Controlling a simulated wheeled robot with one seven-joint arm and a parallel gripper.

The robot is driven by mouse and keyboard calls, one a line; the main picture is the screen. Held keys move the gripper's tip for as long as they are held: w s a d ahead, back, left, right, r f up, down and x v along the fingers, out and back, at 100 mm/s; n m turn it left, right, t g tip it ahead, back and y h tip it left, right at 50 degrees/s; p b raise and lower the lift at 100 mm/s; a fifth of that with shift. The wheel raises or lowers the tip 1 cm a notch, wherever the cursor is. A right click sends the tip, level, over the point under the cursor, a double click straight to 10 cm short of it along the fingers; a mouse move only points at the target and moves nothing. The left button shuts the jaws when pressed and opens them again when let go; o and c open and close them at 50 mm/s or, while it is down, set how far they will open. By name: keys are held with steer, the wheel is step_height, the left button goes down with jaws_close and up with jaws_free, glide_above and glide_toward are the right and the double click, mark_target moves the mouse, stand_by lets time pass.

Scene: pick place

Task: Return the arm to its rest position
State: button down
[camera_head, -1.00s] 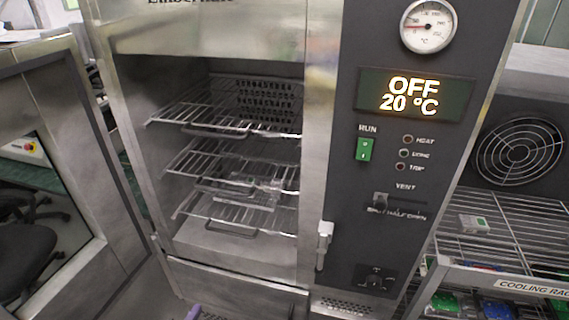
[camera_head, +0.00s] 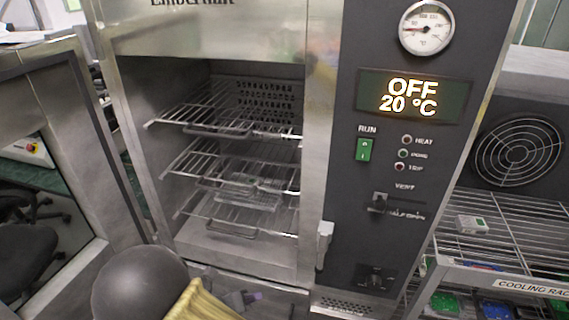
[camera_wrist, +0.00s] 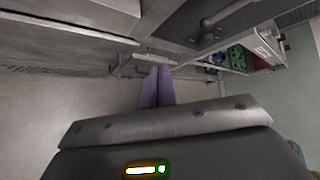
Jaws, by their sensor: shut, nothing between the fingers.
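In the wrist view my gripper (camera_wrist: 156,88) has its purple fingers together, with nothing held between them. They point toward a grey metal front. In the head view my arm rises at the bottom edge as a dark rounded joint and a yellow part, in front of the oven's lower front. The arm hides some of the lower front.
The steel oven (camera_head: 322,150) has an open chamber with wire racks (camera_head: 190,165) and a wire basket or tray (camera_head: 240,187) inside. Its display (camera_head: 414,96) reads OFF, 20 °C. A cooling rack (camera_head: 500,260) holding several items stands right. A steel panel with a window (camera_head: 85,150) stands left.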

steer(key=s+d+r+n+g+y, duration=0.1)
steer(key=d+r+n, duration=0.3)
steer(key=d+n, duration=0.4)
steer(key=s+d+r+n+g+y, duration=0.2)
steer(key=d+r+n+y, duration=0.2)
steer(key=n, duration=1)
steer(key=s+d+r+n+g+y, duration=0.2)
steer(key=d+r+n, duration=0.4)
steer(key=d+n, duration=0.5)
steer(key=shift+d+n+y, duration=0.35)
steer(key=shift+n+y, duration=0.25)
steer(key=shift+y, duration=0.1)
steer(key=shift+s+a, duration=0.1)
